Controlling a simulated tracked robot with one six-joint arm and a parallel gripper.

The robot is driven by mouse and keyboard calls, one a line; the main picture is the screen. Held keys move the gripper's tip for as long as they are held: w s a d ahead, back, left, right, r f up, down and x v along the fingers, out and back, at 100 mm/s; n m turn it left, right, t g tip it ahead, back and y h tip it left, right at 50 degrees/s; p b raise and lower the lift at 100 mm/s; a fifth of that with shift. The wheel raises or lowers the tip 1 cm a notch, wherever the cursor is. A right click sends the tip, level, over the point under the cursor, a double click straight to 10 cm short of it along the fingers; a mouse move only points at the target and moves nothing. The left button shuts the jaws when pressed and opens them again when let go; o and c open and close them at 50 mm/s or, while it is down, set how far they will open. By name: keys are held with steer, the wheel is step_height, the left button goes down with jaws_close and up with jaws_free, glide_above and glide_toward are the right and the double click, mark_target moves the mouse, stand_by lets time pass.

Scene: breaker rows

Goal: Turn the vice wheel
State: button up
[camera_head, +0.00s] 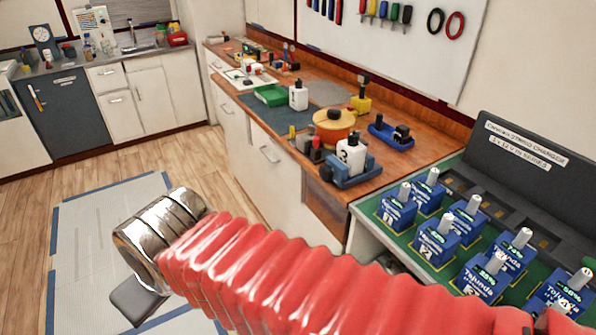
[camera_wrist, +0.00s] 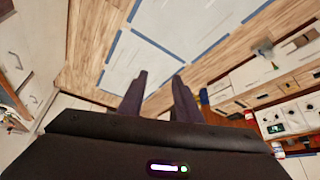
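I cannot make out a vice wheel for certain in either view. A small blue device with dark parts (camera_head: 392,134) sits at the right edge of the wooden workbench (camera_head: 420,152) in the head view; it is too small to tell whether it is the vice. My gripper (camera_wrist: 160,76) is open and empty in the wrist view, its two dark fingers apart above the floor. In the head view my red-sleeved arm crosses the foreground, and its end is over the floor, left of the bench and away from the blue device.
Blue batteries (camera_head: 436,242) stand on a green charger (camera_head: 372,212) at the right. The bench holds a white bottle (camera_head: 298,96), a green tray (camera_head: 271,95) and an orange round container (camera_head: 334,126). A taped pale floor area (camera_head: 88,240) lies at the left.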

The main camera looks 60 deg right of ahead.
steer(key=shift+w, duration=0.25)
steer(key=o, duration=0.3)
steer(key=shift+d, duration=0.1)
steer(key=shift+o, duration=0.8)
steer(key=shift+w+d+f, duration=0.1)
steer(key=shift+d+f, duration=0.1)
steer(key=shift+d, duration=0.1)
steer(key=shift+o, duration=1.4)
steer(key=d+f+g+h, duration=0.2)
steer(key=d, duration=0.4)
steer(key=w+d+f+n+g+h, duration=0.1)
steer(key=d+g+h, duration=0.1)
steer(key=d, duration=0.3)
steer(key=shift+w+d+f+g, duration=0.2)
steer(key=shift+d+f+g, duration=0.2)
steer(key=shift+g, duration=0.1)
steer(key=w+d+f+n+g+h, duration=0.1)
steer(key=d+f+n+g+h, duration=0.1)
steer(key=d, duration=0.9)
steer(key=w+d+f+n+g+h, duration=0.2)
steer(key=d+f+n+g+h, duration=0.1)
steer(key=d, duration=0.8)
steer(key=w+d+f+n+g+h, duration=0.2)
steer(key=d+h, duration=0.5)
steer(key=d, duration=0.4)
step_height(320, 180, down, 4)
steer(key=shift+r+n+g, duration=0.25)
steer(key=shift+n+g, duration=0.45)
steer(key=shift+n, duration=0.4)
steer(key=shift+d, duration=0.2)
